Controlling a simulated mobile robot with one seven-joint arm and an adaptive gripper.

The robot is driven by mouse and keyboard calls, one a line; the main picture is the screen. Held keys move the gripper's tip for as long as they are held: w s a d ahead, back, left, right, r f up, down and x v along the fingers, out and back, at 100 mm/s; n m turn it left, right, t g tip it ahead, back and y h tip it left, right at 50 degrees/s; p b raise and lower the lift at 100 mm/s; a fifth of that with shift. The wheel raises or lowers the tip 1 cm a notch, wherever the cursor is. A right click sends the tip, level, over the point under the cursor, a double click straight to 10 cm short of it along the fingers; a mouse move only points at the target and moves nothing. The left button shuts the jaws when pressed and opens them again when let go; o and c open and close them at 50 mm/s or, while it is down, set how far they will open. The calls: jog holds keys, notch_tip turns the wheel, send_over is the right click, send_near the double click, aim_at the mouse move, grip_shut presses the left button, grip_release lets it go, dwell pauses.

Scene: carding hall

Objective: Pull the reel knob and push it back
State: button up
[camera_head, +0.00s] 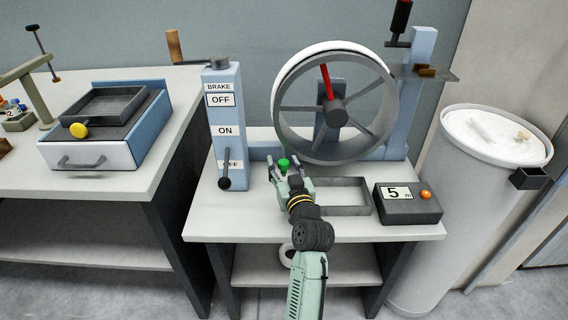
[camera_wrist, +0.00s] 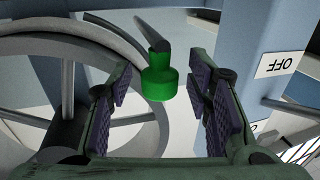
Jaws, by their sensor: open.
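The reel (camera_head: 334,103) is a large grey-rimmed wheel with spokes, one marked red, standing at the back of the right-hand table. A green knob (camera_head: 284,163) shows at the lower left of the wheel. In the wrist view, the green knob (camera_wrist: 159,84) sits on the end of a dark rod. My gripper (camera_head: 290,176) is open over the table, with its fingers on either side of the knob. In the wrist view, gaps show between the knob and both finger pads, so it is not gripped.
An open grey frame (camera_head: 343,210) and a counter box (camera_head: 408,204) reading 5 lie to the right. A white bin (camera_head: 455,200) stands beside the table. Another table (camera_head: 150,185) is at left.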

jog(key=shift+c, duration=0.5)
grip_shut()
dwell(0.4)
